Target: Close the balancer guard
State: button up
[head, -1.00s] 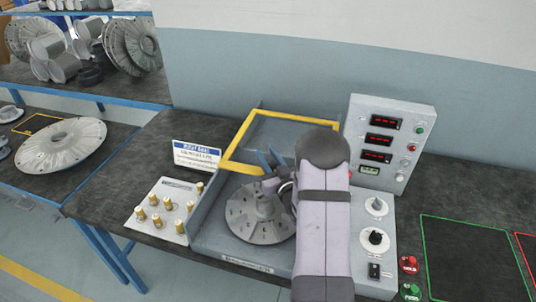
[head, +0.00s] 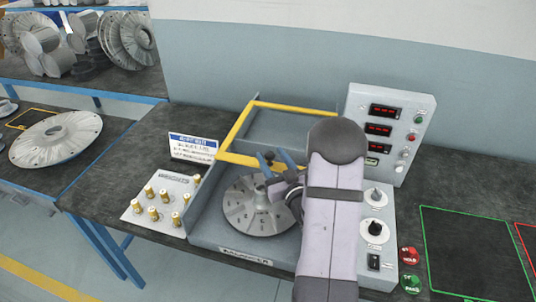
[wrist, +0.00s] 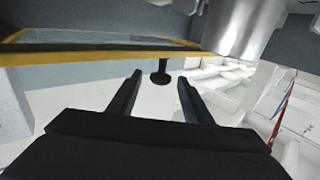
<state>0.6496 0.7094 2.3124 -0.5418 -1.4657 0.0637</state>
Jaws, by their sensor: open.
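The balancer guard (head: 234,126) is a yellow-edged frame standing raised at the back of the balancer (head: 207,228). A grey rotor disc (head: 258,205) lies exposed in front of it. My gripper (head: 274,158) is open near the front yellow bar, above the rotor's back edge; my own arm hides part of the guard's right side. In the wrist view the guard's yellow bar (wrist: 85,54) crosses the upper left. A short black knob (wrist: 161,76) shows between the open fingertips (wrist: 159,78); I cannot tell whether they touch it.
A control box (head: 385,138) with red displays stands to the right, above a panel with dials (head: 375,228). A sign (head: 193,147) and a plate of brass pegs (head: 162,200) are to the left. The green-outlined mat area (head: 470,255) is clear.

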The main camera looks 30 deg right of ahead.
jog(key=shift+s+a, duration=0.1)
jog(key=shift+s, duration=0.65)
jog(key=shift+r, duration=0.15)
jog(key=w+r+m+g+h+p, duration=0.2)
jog(key=w+r+m+h+p, duration=0.15)
jog(key=w+r+h, duration=0.85)
jog(key=s+a+f+m+g+h+b, duration=0.1)
jog(key=s+a+f+m+g+h, duration=0.1)
jog(key=s+a+f+m+g, duration=0.35)
jog(key=s+a+f+m+g+h+b, duration=0.2)
jog(key=s+f+m+g, duration=0.2)
jog(key=f+m+g, duration=0.3)
jog(key=shift+g, duration=0.85)
jog(key=shift+w+d+p, duration=0.2)
jog(key=shift+d+p, duration=0.55)
jog(key=shift+d, duration=0.95)
jog(key=shift+w+d+p, duration=0.15)
jog(key=shift+d+p, duration=0.55)
jog(key=shift+d, duration=1.55)
